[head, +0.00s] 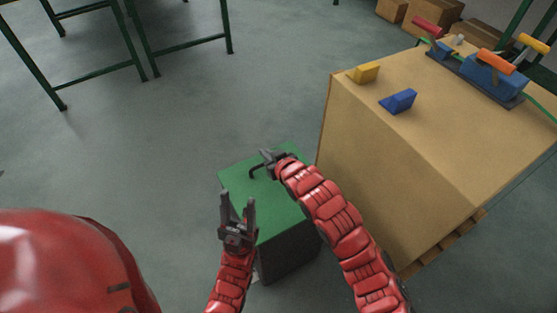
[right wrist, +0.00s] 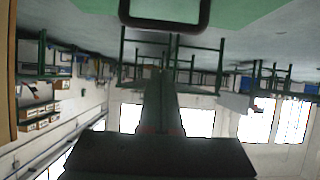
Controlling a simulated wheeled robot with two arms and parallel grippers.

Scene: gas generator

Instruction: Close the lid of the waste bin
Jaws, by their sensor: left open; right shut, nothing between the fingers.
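The waste bin (head: 287,257) is a dark box on the floor, below and left of the wooden crate in the head view. Its green lid (head: 272,207) looks flat on top, with a dark bar handle (head: 256,172) near the far left edge. The lid (right wrist: 235,12) and handle (right wrist: 165,18) also show at the top of the right wrist view. My right gripper (head: 268,156) is shut and empty, over the lid's far part beside the handle; contact cannot be told. My left gripper (head: 238,198) is open and empty at the lid's near left side. My right arm hides part of the lid.
A large wooden crate (head: 400,155) stands close right of the bin, with a yellow block (head: 363,73), a blue block (head: 398,101) and a valve assembly (head: 490,75) on top. Green metal table frames (head: 185,47) stand at the upper left. The floor left of the bin is clear.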

